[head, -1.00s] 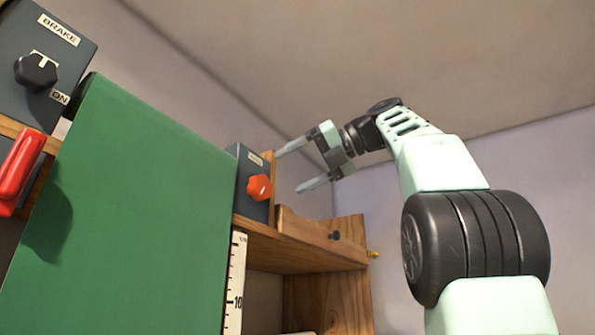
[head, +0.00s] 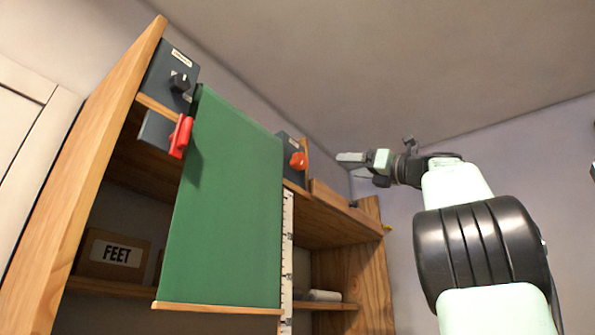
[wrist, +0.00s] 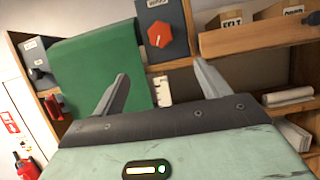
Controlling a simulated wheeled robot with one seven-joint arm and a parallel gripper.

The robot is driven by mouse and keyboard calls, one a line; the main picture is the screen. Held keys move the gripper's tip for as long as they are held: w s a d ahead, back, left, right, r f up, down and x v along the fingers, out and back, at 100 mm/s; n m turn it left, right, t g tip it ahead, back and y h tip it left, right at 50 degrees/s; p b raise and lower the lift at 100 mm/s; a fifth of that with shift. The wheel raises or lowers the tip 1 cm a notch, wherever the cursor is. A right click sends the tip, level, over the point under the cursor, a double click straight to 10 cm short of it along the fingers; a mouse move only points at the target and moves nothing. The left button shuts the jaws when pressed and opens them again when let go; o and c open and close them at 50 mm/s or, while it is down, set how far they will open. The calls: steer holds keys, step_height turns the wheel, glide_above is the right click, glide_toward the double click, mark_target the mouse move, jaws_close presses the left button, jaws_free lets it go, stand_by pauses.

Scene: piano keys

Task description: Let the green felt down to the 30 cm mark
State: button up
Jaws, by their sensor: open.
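The green felt (head: 230,200) hangs as a sheet from a roller at the top of a wooden cabinet, with a wooden bar (head: 215,308) along its lower edge. A white ruler (head: 287,245) runs down its right side; its numbers are too small to read now. A dark box with a black knob (head: 180,82) is at the upper left, with a red handle (head: 180,137) below. A red knob (head: 298,160) on a dark box is right of the felt. My gripper (head: 350,165) is open and empty, right of that knob. In the wrist view, the red knob (wrist: 160,34) shows beyond the open fingers (wrist: 162,75).
A wooden tray (head: 335,195) sits on the cabinet shelf right of the red knob. Pale rolls (head: 324,296) lie on a lower right shelf.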

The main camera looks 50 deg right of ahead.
mark_target(303, 162)
steer(key=p+x, duration=0.9)
steer(key=x, duration=0.7)
steer(key=shift+w+d+r, duration=0.1)
steer(key=shift+d+r, duration=0.05)
steer(key=shift+r, duration=0.05)
steer(key=shift+w+p, duration=0.3)
steer(key=shift+w, duration=0.15)
